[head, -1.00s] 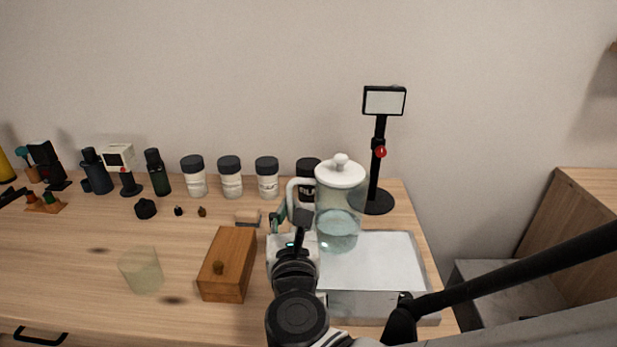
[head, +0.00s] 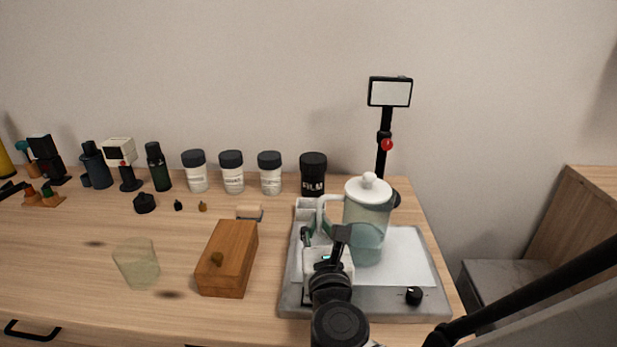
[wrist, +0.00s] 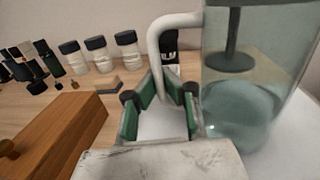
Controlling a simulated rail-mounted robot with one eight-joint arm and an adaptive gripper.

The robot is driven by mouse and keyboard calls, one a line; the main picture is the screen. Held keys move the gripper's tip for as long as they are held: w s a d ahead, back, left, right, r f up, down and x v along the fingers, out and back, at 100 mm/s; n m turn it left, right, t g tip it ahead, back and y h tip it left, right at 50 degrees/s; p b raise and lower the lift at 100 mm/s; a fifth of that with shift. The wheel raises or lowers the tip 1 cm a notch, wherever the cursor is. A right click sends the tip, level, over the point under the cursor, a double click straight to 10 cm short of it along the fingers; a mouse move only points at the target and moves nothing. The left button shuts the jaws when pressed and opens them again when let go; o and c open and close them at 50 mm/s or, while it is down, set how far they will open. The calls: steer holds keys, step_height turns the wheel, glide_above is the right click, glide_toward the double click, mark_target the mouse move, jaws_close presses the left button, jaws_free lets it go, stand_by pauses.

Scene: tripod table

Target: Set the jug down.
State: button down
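The jug (head: 366,228) is a clear glass cylinder with a white lid, a white handle and pale liquid inside. It is upright over the white top of a grey tray-like device (head: 420,305), and its base appears to rest there. In the wrist view the jug (wrist: 240,105) fills the right side. My gripper (head: 322,236) is at the jug's left. Its green-padded fingers (wrist: 160,112) are spread apart, with the lower end of the handle (wrist: 172,75) between them, nearer the right finger. Contact with the handle is unclear.
A black stand with a screen (head: 390,92) rises behind the jug. A wooden box (head: 228,258) lies to the left, with a glass cup (head: 137,264) beyond it. Several dark-lidded jars (head: 232,172) line the back. A black knob (head: 414,296) sits at the device's front.

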steer(key=shift+f, duration=0.15)
steer(key=c, duration=1.9)
jaws_free()
steer(key=shift+r, duration=0.2)
steer(key=shift+s+r, duration=0.1)
steer(key=shift+s, duration=0.15)
steer(key=s+p, duration=0.1)
steer(key=s, duration=0.5)
steer(key=shift+s+d, duration=0.15)
steer(key=shift+s, duration=0.15)
steer(key=o, duration=0.5)
steer(key=shift+s, duration=0.25)
steer(key=o, duration=1.1)
